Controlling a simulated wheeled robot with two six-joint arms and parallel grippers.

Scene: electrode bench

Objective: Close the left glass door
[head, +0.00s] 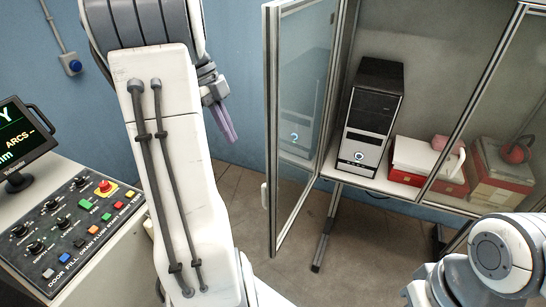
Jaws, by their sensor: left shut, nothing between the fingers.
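The left glass door (303,88) of the cabinet stands open, swung out toward me, with its metal frame and a small pale handle on its outer edge. My left gripper (231,138) is shut and empty. It hangs to the left of the door with its purple fingers pointing down, apart from the door's edge in the picture. The right glass door (485,95) looks closed across the right part of the cabinet. Part of my right arm shows at the lower right, but its gripper is not in view.
Inside the cabinet are a black and silver computer tower (374,112) and red and white boxes (428,165). A control panel (75,235) with buttons and a monitor (22,145) stand at the left. Bare floor shows below the door.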

